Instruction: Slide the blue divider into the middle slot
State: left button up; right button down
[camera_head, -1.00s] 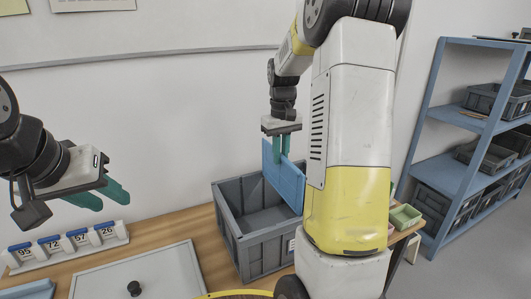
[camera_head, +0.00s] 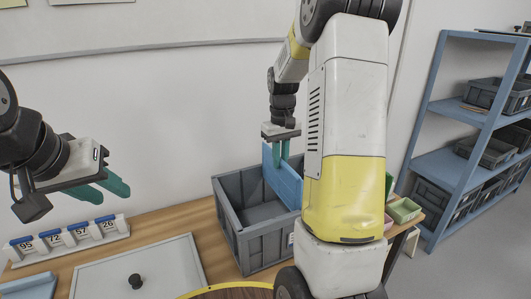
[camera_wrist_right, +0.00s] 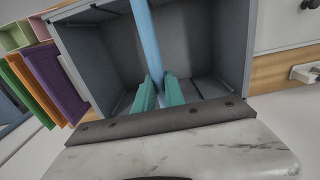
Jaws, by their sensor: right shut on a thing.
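The blue divider (camera_head: 284,183) is a thin flat panel, held upright at the grey crate (camera_head: 262,246). Its lower part is down inside the crate and its upper part stands above the rim. My right gripper (camera_head: 282,157) is shut on its top edge. In the right wrist view the divider (camera_wrist_right: 147,45) runs between the green fingers (camera_wrist_right: 158,90) across the middle of the crate. The slots are not clear, so I cannot tell whether it sits in one. My left gripper (camera_head: 108,190) is empty with its fingers apart, left of the crate above the table.
My right arm hides the crate's right side.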

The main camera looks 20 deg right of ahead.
aim_at(280, 173)
jog(key=shift+f, duration=2.15)
jog(key=shift+f, duration=4.35)
jog(key=c, duration=1.3)
grip_release()
jog(key=shift+r, duration=3.9)
